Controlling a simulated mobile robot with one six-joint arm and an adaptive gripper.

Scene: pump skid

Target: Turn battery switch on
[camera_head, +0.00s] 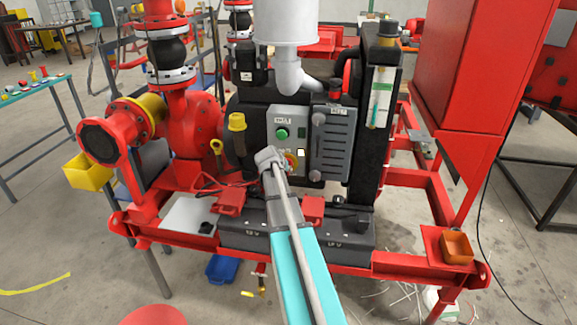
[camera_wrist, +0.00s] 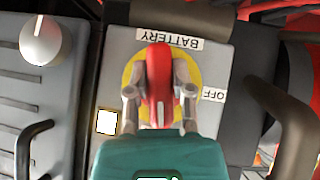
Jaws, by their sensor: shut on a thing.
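The battery switch is a red handle (camera_wrist: 157,75) on a round yellow plate (camera_wrist: 188,68), seen in the wrist view on a grey panel. A "BATTERY" label (camera_wrist: 169,39) and an "OFF" label (camera_wrist: 213,95) sit beside the plate. My gripper (camera_wrist: 159,100) is shut on the red handle, with one grey finger on each side of it. In the head view the switch (camera_head: 291,159) is mostly hidden behind my gripper (camera_head: 267,156), at the lower part of the grey control box (camera_head: 287,112).
A green button (camera_head: 282,134) sits above the switch on the same box. A louvered grey panel (camera_head: 333,143) with knobs and handles adjoins it on the right. A yellow-capped part (camera_head: 237,121) stands left of the box.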

